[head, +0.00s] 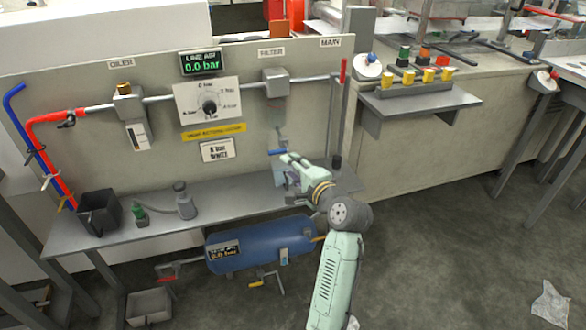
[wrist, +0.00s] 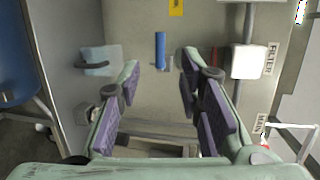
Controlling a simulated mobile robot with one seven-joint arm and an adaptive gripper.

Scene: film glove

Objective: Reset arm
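My gripper (head: 290,160) is at the grey wall panel (head: 55,92), below the filter housing (head: 276,82) and above the bench shelf (head: 240,200). In the wrist view my gripper (wrist: 160,75) has its two purple-padded fingers apart, with nothing held between them. A small blue bar (wrist: 160,50) shows beyond the fingertips, apart from both fingers. The blue bar (head: 277,152) also shows just left of my gripper in the head view. My arm bends in from the lower right and hides part of the shelf's right end.
A blue tank (head: 250,247) lies under the shelf. A dark bin (head: 98,212), a green-topped fitting (head: 140,215) and a grey bottle (head: 184,200) stand on the shelf. The gauge display (head: 202,63) reads 0.0 bar. Floor (head: 440,250) to the right is mostly clear.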

